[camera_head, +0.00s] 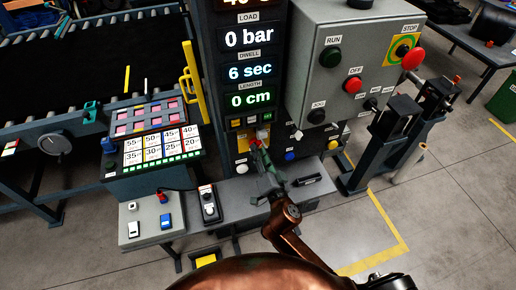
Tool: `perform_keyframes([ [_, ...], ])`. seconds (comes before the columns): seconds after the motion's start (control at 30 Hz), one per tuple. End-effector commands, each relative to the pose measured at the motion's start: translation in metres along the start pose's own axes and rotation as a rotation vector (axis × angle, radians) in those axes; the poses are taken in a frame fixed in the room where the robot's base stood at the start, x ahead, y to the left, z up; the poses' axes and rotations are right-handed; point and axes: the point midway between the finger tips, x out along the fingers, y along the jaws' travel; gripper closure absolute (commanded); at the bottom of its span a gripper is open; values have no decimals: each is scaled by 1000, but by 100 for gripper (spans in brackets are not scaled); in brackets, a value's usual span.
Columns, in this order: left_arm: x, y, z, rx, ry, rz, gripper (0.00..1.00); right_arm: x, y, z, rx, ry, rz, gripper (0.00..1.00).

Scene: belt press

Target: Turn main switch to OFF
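Contact and finger gap are too small to make out. My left gripper is not in view.
A grey control box (333,100) with RUN, OFF and STOP controls hangs to the right. A display column (251,70) stands behind my gripper. A button panel (155,145) stands left. Open floor is lower right.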

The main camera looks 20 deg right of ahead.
Motion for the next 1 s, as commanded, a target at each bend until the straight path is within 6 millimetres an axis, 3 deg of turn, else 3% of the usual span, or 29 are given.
perform_keyframes([
  [0.13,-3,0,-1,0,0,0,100,12,0,-1,-2,1,1,72],
  [0.43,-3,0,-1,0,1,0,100,14,1,0,-1,0,2,72],
  [0.83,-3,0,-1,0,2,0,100,14,1,0,-1,0,2,99],
  [1.0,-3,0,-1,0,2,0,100,14,1,0,-1,0,3,100],
])
